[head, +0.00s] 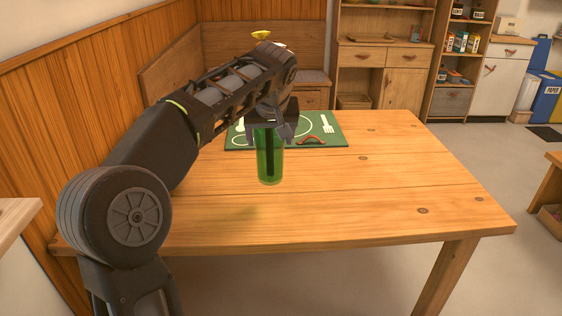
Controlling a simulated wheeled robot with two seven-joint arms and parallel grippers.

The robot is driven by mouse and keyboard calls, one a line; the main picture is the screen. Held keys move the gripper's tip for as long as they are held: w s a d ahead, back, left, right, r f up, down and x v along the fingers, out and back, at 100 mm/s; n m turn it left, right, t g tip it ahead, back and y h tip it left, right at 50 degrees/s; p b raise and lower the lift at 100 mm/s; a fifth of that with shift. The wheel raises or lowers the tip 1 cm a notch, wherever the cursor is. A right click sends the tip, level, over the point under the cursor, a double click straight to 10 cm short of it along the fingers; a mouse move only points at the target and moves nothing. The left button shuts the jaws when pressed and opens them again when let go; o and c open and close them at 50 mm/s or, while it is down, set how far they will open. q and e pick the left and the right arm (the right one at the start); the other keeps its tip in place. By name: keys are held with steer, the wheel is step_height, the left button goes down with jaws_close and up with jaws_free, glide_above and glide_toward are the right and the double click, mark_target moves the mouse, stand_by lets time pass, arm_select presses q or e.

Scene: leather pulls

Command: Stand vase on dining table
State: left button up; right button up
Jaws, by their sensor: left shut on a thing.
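The vase (270,168) is a green, see-through cylinder, seen upright over the near-middle part of the wooden dining table (380,190). My left gripper (270,132) comes down from above and is shut on the vase's upper part, which its fingers partly hide. A faint greenish patch shows on the table to the lower left of the vase. I cannot tell for sure whether the vase's base touches the tabletop. My right gripper is not in view.
A green place mat (335,139) with a white fork design lies just behind the vase, with a reddish-brown curved thing (311,141) on it. A wooden bench (305,50) stands behind the table. The table's right and front parts are clear.

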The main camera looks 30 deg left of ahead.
mark_target(271, 172)
arm_select(q)
step_height(271, 172, down, 6)
steer(key=shift+b, duration=0.7)
steer(key=shift+f, duration=0.1)
steer(key=shift+f+b, duration=0.45)
steer(key=shift+f, duration=1.45)
steer(key=o, duration=1.3)
steer(key=shift+f, duration=0.15)
steer(key=o, duration=0.5)
